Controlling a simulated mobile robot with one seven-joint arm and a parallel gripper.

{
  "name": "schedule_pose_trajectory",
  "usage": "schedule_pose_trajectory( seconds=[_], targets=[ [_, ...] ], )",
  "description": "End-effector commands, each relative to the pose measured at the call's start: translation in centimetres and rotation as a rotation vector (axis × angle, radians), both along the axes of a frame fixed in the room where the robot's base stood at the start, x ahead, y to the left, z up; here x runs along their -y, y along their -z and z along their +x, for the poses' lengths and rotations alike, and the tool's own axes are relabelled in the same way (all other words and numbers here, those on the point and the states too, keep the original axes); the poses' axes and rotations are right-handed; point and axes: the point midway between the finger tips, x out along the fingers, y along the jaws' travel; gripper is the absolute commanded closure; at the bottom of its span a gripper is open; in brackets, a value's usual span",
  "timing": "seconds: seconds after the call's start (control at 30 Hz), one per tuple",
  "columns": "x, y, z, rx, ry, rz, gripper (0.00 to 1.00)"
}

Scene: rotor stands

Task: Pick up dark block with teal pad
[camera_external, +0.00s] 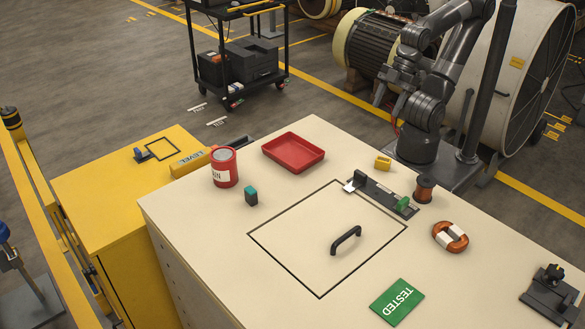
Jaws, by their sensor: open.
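The dark block with a teal pad on its top (251,198) stands on the cream cabinet top, left of the black outlined square. It is just below the red can and apart from other things. My gripper (388,102) is open and empty at the back right, raised near my arm's base. It is well away from the block, up and to the right of it.
Near the block are a red can (223,170) and a red tray (293,152). A black handle (346,239) stands inside the outlined square. A green TESTED plate (397,301), copper coil (450,237) and spool (424,189) lie right. A yellow cabinet (105,208) adjoins left.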

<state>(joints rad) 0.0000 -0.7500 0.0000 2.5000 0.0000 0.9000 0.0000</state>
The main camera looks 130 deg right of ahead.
Motion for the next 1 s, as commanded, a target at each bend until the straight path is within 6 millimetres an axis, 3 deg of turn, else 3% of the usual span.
schedule_pose_trajectory(
  seconds=[0.2, 0.37, 0.7, 1.0],
  targets=[
    [0.0, -0.4, 0.4, -0.004, 0.001, 0.000, 0.45],
    [0.2, -2.3, 3.0, -0.036, 0.005, -0.001, 0.45],
    [1.3, -6.9, 12.9, -0.143, 0.022, -0.002, 0.45],
    [2.7, -8.0, 22.3, -0.236, 0.034, 0.000, 0.45]
  ],
)
